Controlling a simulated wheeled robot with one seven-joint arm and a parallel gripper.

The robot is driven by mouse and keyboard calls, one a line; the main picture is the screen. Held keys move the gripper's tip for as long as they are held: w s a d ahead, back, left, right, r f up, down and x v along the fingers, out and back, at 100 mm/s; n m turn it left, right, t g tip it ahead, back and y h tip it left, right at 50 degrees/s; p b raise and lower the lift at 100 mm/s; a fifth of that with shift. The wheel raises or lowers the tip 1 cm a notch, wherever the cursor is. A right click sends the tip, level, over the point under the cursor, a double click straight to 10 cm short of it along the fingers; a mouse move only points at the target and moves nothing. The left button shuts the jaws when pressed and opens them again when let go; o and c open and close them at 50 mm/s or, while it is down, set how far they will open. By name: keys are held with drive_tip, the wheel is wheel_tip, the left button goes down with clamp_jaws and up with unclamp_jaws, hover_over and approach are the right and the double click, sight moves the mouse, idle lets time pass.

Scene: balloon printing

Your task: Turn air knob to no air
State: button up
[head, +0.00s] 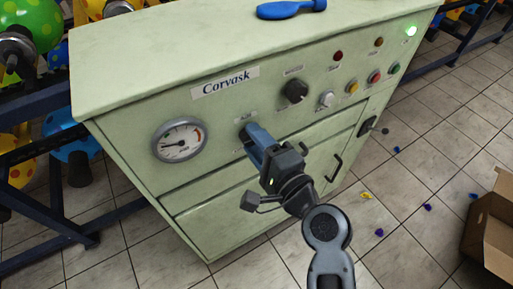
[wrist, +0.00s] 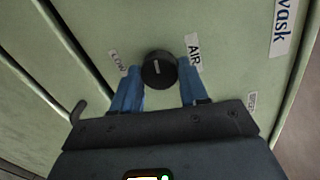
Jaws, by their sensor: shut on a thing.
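The air knob (wrist: 158,69) is black and round with a pale pointer line, on the pale green panel beside a white "AIR" label (wrist: 194,50). A smaller label that seems to read "LOW" (wrist: 118,61) lies on its other side. My gripper (wrist: 160,76) has its two blue fingers on either side of the knob and is shut on it. In the head view, my gripper (head: 247,134) is at the cabinet's front below the "Corvask" plate, and its fingers hide most of the knob. The pointer is not readable there.
The green cabinet (head: 150,60) also carries a pressure gauge (head: 180,139), a second black knob (head: 295,91) and several coloured buttons and lamps. A cardboard box (head: 488,235) stands on the tiled floor at right, with small scraps nearby.

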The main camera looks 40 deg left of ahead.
drive_tip(key=n+b, duration=0.1)
drive_tip(key=n, duration=0.1)
drive_tip(key=n+b, duration=0.4)
drive_tip(key=shift+s+f, duration=0.1)
drive_tip(key=shift+f, duration=0.2)
drive_tip(key=n+t+b, duration=0.1)
drive_tip(key=n+b, duration=0.2)
drive_tip(key=n, duration=0.1)
drive_tip(key=shift+r+h, duration=0.1)
drive_tip(key=shift+h, duration=0.2)
drive_tip(key=shift+b, duration=0.3)
drive_tip(key=o, duration=1.1)
drive_tip(key=shift+r, duration=0.1)
drive_tip(key=shift+c, duration=0.2)
drive_tip(key=v, duration=0.7)
drive_tip(key=shift+s+d, duration=0.2)
drive_tip(key=shift+d, duration=0.15)
